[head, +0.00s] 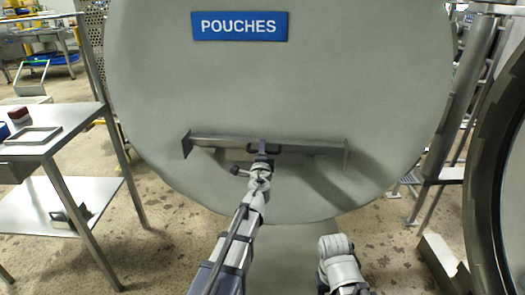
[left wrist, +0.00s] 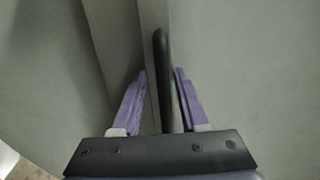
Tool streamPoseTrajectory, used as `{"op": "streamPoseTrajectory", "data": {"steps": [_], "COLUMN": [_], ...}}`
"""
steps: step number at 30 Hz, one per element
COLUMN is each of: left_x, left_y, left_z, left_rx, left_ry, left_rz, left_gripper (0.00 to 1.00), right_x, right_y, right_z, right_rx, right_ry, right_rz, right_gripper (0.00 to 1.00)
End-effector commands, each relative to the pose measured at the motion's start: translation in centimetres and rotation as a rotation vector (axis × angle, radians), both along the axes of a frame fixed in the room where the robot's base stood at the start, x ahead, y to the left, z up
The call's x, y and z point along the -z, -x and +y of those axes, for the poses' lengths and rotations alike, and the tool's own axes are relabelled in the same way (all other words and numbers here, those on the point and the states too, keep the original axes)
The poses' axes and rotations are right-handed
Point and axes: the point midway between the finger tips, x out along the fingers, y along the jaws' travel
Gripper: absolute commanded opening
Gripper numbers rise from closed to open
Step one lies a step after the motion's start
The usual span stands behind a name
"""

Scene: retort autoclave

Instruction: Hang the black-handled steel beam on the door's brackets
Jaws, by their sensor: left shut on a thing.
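The steel beam (head: 222,141) lies level across the lower face of the big grey door (head: 330,80). An upright plate stands at each end of it. I cannot tell whether these plates belong to the beam or are door brackets, or whether the beam rests on anything. Its black handle (head: 290,150) is at mid-length. My left gripper (head: 262,152) is shut on the handle from the front. In the left wrist view the handle (left wrist: 160,50) runs between the purple fingers of the gripper (left wrist: 162,72).
A blue POUCHES sign (head: 239,26) is high on the door. A steel table (head: 75,118) with a frame and small items stands at the left, with a lower shelf (head: 90,200). A dark round rim (head: 482,190) is at the far right.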

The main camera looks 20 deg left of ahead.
Motion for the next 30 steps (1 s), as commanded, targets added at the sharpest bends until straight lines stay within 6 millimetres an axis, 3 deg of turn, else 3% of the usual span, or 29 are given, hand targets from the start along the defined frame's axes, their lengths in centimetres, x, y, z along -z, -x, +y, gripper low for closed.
{"op": "streamPoseTrajectory", "data": {"steps": [29, 30], "left_x": [0.74, 0.74], "left_y": [0.01, 0.01], "left_z": [0.0, 0.0], "left_rx": [0.0, 0.0], "left_ry": [-0.001, -0.001], "left_rz": [0.0, 0.0], "left_gripper": [0.0, 0.47], "right_x": [0.75, 0.75], "right_y": [0.0, 0.0], "right_z": [0.0, 0.0], "right_rx": [0.0, 0.0], "right_ry": [0.0, 0.0], "right_rz": [0.0, 0.0], "right_gripper": [0.5, 0.5]}}
